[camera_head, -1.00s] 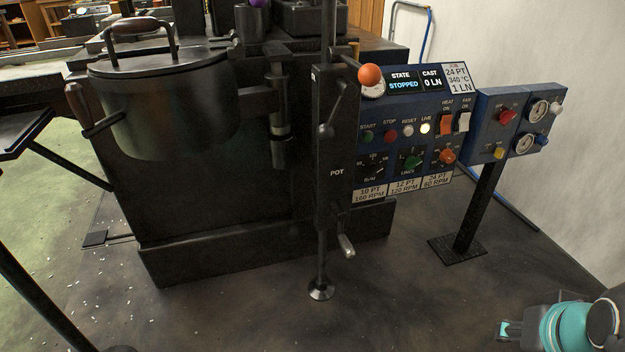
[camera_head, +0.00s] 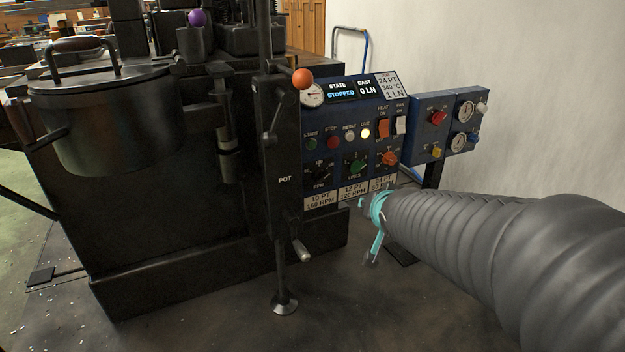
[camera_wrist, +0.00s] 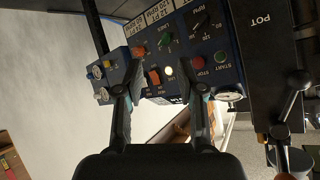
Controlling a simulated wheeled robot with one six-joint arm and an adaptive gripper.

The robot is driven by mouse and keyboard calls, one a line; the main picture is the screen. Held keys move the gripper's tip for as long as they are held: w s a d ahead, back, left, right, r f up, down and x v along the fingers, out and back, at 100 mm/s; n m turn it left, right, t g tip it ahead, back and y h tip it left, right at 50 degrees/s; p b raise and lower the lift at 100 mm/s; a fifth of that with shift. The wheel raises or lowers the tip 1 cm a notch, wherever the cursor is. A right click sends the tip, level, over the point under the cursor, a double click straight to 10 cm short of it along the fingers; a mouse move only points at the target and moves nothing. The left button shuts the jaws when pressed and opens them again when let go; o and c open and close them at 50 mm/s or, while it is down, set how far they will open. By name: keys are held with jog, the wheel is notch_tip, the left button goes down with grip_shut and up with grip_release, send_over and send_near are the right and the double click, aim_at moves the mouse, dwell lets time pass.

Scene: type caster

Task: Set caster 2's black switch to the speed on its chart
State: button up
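The black RPM switch (camera_head: 319,172) is a dark knob at the lower left of the blue control panel (camera_head: 343,122); its setting is too small to read. It also shows upside down in the wrist view (camera_wrist: 200,23). The chart labels (camera_head: 352,192) below read 10 PT 160 RPM, 12 PT 120 RPM and 24 PT 80 RPM. The card (camera_head: 388,85) reads 24 PT, 340 °C, 1 LN. My gripper (camera_head: 373,245) is in front of the panel, below and right of the switch. In the wrist view its fingers (camera_wrist: 161,90) are apart with nothing between them.
A green LINES knob (camera_head: 355,163) and an orange knob (camera_head: 389,159) sit right of the black switch. The POT column (camera_head: 283,170) with its crank handle (camera_head: 302,250) stands just left. A blue gauge box (camera_head: 447,125) stands right. The display reads STOPPED.

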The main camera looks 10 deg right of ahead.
jog(key=w+f+m+t+y+b, duration=0.25)
jog(key=w+f, duration=0.25)
jog(key=w, duration=0.5)
jog(key=t+y+b, duration=0.2)
jog(key=t+y, duration=0.1)
jog(key=y, duration=0.2)
send_near(323, 179)
jog(key=shift+m+h, duration=0.25)
jog(key=shift+m, duration=0.2)
jog(key=x, duration=0.9)
jog(key=shift+a+r, duration=0.1)
jog(key=shift+a, duration=0.05)
grip_shut()
